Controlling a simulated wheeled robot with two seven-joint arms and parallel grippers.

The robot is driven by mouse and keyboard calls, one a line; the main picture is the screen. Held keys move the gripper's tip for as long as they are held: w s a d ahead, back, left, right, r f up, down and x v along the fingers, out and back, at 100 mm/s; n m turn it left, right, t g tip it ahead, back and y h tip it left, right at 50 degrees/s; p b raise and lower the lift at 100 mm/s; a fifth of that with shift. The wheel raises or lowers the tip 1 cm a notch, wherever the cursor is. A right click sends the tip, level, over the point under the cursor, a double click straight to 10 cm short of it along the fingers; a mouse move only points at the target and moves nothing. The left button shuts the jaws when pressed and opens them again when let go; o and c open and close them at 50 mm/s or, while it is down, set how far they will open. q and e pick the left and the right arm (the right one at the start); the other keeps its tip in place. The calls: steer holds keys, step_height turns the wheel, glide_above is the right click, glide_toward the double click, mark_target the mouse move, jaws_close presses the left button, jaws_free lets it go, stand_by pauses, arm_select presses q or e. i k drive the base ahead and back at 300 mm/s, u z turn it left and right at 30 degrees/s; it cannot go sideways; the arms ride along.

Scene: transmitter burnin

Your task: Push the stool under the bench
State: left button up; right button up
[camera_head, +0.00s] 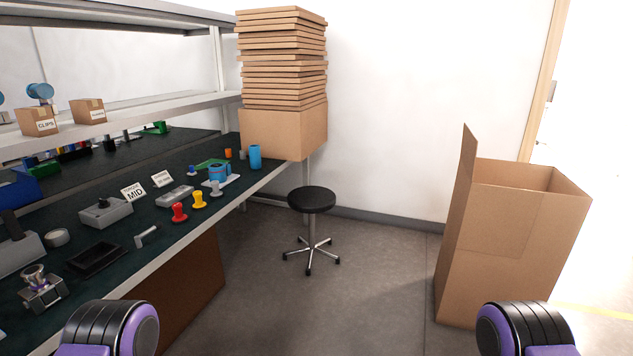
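The stool (311,201) has a round black seat on a chrome post with a star base. It stands upright on the floor to the right of the bench's far end, apart from the bench. The bench (160,252) runs along the left side, with a dark green top and a pale front edge. Only purple and black parts of my arms show at the bottom left and bottom right. Neither gripper shows in the view, and nothing of mine touches the stool.
A tall open cardboard box (490,250) stands on the floor at the right. A brown box (190,290) is under the near part of the bench. Flat cardboard sheets (282,60) are stacked on a carton at the bench's far end. The floor before the stool is clear.

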mark_target(311, 200)
steer(key=z, duration=0.15)
steer(key=i, duration=2.55)
steer(key=z, duration=0.35)
steer(key=i, duration=1.3)
